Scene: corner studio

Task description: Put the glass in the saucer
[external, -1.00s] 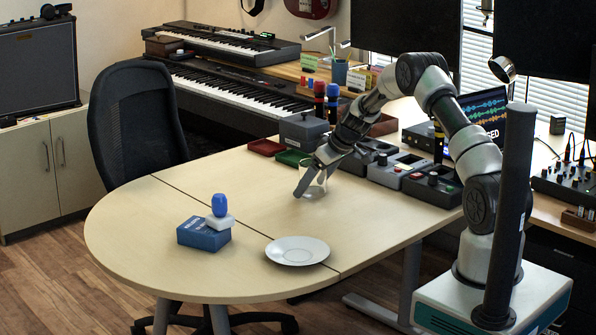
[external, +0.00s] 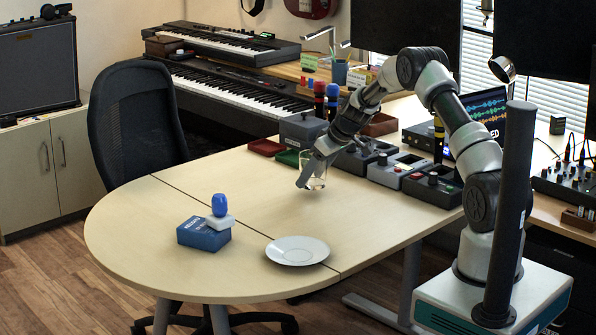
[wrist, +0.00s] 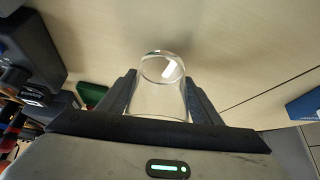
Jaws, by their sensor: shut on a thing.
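A clear glass (external: 317,181) is held between the fingers of my gripper (external: 304,178), a little above the table near its back edge. In the wrist view the glass (wrist: 160,95) sits between the two dark fingers, which touch its sides. The white saucer (external: 297,251) lies flat and empty on the front part of the table, below and to the left of my gripper in the external view. The saucer does not show in the wrist view.
A blue box (external: 204,234) with a white and blue object (external: 219,206) on top stands left of the saucer. Red (external: 265,147) and green (external: 290,158) trays and grey devices (external: 402,167) line the table's back. The table (external: 235,185) between glass and saucer is clear.

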